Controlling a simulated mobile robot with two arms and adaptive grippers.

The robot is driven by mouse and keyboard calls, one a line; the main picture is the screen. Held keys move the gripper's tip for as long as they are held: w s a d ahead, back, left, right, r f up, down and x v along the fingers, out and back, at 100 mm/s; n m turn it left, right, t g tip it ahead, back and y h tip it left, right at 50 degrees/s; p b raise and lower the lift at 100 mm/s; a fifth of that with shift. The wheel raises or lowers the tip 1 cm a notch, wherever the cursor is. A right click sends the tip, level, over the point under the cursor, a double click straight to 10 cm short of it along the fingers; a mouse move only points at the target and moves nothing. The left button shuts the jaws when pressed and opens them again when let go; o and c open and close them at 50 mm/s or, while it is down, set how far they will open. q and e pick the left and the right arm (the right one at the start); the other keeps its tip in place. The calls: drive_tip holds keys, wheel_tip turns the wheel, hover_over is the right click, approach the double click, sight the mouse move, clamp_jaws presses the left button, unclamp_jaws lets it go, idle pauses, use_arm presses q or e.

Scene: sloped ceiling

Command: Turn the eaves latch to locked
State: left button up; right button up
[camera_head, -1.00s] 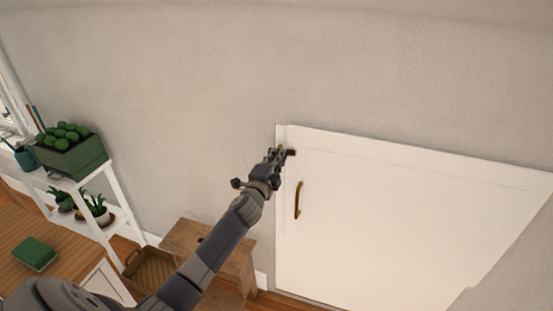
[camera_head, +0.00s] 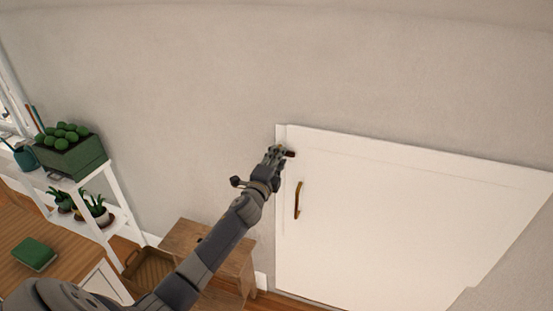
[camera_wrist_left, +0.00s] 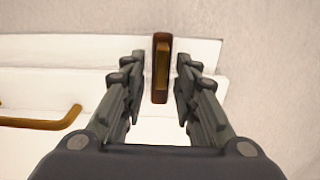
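The eaves latch (camera_head: 290,154) is a small brown bar at the upper left edge of the white eaves door (camera_head: 400,220). It lies about crosswise to the door's handle. In the left wrist view the latch (camera_wrist_left: 161,68) stands upright between the two fingertips. My left gripper (camera_head: 280,152) is at the latch; in its wrist view the fingers (camera_wrist_left: 161,85) are apart, one on each side of the bar, with narrow gaps showing. Part of the latch is hidden by the fingers in the head view. My right gripper is not in view.
A brown pull handle (camera_head: 298,200) sits on the door below the latch. A wooden cabinet (camera_head: 195,240) stands below my left arm, beside a brown tray (camera_head: 150,272). A white plant shelf (camera_head: 95,195) is at left. The wall above the door is clear.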

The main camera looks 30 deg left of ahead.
use_arm(q)
drive_tip(key=shift+s, duration=0.15)
drive_tip(key=v, duration=1.1)
drive_tip(key=shift+s, duration=0.35)
drive_tip(key=shift+d+f, duration=0.1)
drive_tip(key=shift+d, duration=0.05)
